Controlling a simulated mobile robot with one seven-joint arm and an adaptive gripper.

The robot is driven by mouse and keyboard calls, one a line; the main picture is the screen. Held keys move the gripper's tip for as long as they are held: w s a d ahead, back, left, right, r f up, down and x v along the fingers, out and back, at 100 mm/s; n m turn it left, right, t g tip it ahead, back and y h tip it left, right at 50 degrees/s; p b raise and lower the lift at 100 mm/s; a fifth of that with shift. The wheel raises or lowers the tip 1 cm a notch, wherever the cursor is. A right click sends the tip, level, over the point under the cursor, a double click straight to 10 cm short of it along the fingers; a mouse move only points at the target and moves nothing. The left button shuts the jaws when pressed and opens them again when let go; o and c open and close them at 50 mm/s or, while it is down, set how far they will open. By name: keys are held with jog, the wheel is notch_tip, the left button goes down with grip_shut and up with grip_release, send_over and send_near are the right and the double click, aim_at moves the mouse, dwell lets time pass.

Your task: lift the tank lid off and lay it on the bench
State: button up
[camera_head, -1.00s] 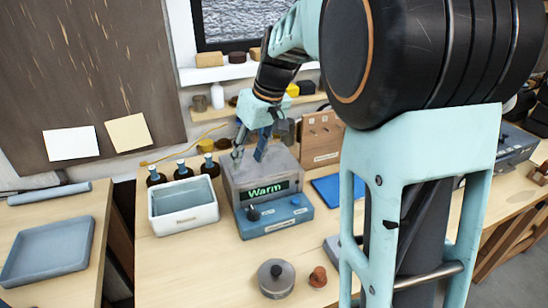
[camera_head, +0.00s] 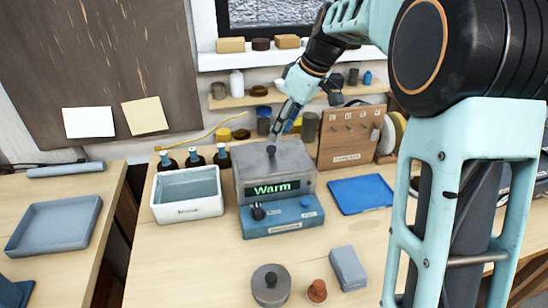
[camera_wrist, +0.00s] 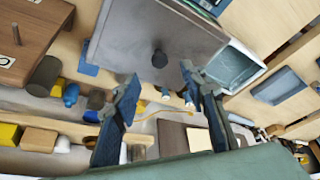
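The tank (camera_head: 268,185) is a grey box on a blue base, with a green "Warm" display on its front. Its flat grey lid (camera_head: 295,157) lies on top, with a dark round knob (camera_head: 271,151) in the middle. My gripper (camera_head: 279,134) is just above the back of the lid and tilted. In the wrist view my gripper (camera_wrist: 160,74) has its two fingers wide apart and nothing between them. The lid (camera_wrist: 140,30) and its knob (camera_wrist: 159,58) show just beyond the fingertips there. Whether a finger touches the lid cannot be told.
On the bench (camera_head: 185,265), a white basin (camera_head: 187,210) stands left of the tank, dark bottles (camera_head: 193,159) behind it. A blue mat (camera_head: 360,194) lies right, before a wooden tool board (camera_head: 350,140).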

aim_at(272, 148)
jog(key=x, duration=0.7)
jog(key=shift+w+a+f+p, duration=0.1)
jog(key=shift+f+p, duration=0.2)
jog(key=shift+p, duration=0.05)
jog(key=shift+c, duration=0.4)
grip_shut()
